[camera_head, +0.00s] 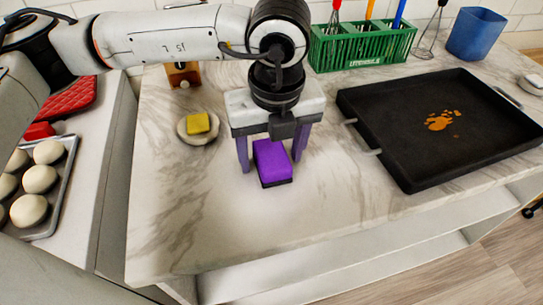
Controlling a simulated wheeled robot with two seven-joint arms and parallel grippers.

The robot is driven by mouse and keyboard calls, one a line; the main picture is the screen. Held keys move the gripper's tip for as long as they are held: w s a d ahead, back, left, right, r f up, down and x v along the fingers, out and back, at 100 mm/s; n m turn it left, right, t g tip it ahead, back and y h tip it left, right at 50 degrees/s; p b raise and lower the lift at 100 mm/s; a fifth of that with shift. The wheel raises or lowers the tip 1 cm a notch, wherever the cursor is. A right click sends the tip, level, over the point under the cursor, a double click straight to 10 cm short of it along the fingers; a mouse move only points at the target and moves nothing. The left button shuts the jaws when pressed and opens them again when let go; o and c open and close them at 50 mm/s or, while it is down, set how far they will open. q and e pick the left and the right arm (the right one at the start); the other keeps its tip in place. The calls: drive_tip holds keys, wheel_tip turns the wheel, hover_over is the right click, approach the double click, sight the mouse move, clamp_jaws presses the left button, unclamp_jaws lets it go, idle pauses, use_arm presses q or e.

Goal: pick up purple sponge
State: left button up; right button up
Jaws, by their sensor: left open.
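The purple sponge (272,162) is a small block with a dark underside. It lies on the marble counter (215,235) near the middle of the view. My left gripper (271,158) comes in from the upper left and is over the sponge, pointing down. Its two purple fingers are apart, one on each side of the sponge, with a visible gap on the left. The gripper body hides part of the space behind the sponge. Whether a finger touches the sponge on the right is hard to tell. My right gripper is not in view.
A yellow sponge (198,122) sits on a small dish (185,137) to the left. A large black tray (410,150) with orange stains lies at right. A green rack (360,48) with utensils and a blue cup (475,33) stand behind. The counter in front is clear.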

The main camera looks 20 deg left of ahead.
sight(271, 154)
use_arm(q)
drive_tip(key=shift+f+b, duration=0.3)
drive_tip(key=shift+b, duration=0.35)
idle(0.5)
drive_tip(key=c, duration=1.1)
drive_tip(key=shift+r+p, duration=0.65)
drive_tip(key=shift+p, duration=0.05)
wheel_tip(271, 154, up, 9)
drive_tip(key=shift+r+b, duration=0.15)
drive_tip(key=shift+b, duration=0.3)
drive_tip(key=o, duration=0.5)
drive_tip(key=c, duration=0.4)
drive_tip(key=shift+c, duration=0.2)
